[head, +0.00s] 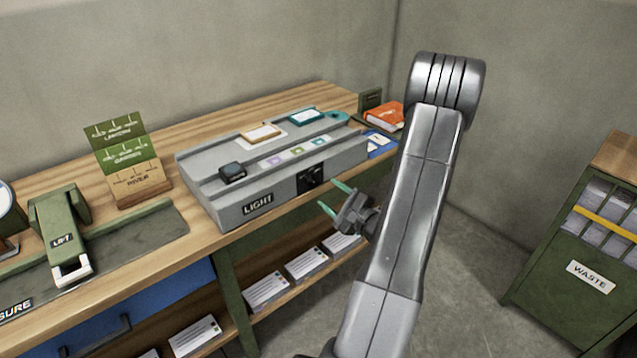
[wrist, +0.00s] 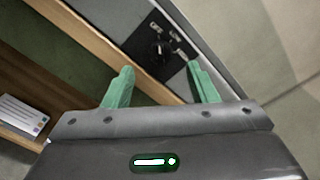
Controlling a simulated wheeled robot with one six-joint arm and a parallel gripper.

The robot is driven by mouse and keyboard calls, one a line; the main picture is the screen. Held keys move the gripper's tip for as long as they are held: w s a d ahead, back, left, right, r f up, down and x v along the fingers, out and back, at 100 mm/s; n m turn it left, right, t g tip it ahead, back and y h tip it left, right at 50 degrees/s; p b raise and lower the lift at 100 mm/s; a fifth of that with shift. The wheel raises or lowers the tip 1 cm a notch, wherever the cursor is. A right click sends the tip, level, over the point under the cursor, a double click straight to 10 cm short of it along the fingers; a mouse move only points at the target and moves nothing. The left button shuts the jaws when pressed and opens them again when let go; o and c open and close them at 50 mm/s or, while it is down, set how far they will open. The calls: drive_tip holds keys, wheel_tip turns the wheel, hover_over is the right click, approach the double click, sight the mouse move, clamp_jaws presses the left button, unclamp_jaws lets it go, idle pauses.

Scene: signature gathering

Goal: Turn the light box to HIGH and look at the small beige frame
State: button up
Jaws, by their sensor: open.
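The grey light box (head: 218,204) labelled LIGHT sits on the wooden bench. Its black knob (head: 312,175) is on a dark panel on the front face. In the wrist view the knob (wrist: 160,48) shows with OFF, LOW and a partly readable third mark around it. The small beige frame (head: 261,133) lies on the box's top, on a white patch. My gripper (head: 334,198) is open with green fingers, in front of and apart from the panel. In the wrist view its fingertips (wrist: 161,70) stand either side of the knob's line, with nothing between them.
A teal frame (head: 306,116) and a small dark block (head: 232,173) are on the box. A green LIFT device (head: 62,232) stands at left beside a card holder (head: 139,190). An orange book (head: 385,115) lies at right. A green WASTE cabinet (head: 560,245) stands across open floor.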

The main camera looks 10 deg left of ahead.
sight(315, 183)
drive_tip(key=x, duration=0.6)
drive_tip(key=shift+w+a+p, duration=0.1)
drive_tip(key=shift+a+p, duration=0.05)
drive_tip(key=shift+p, duration=0.2)
drive_tip(key=c, duration=0.9)
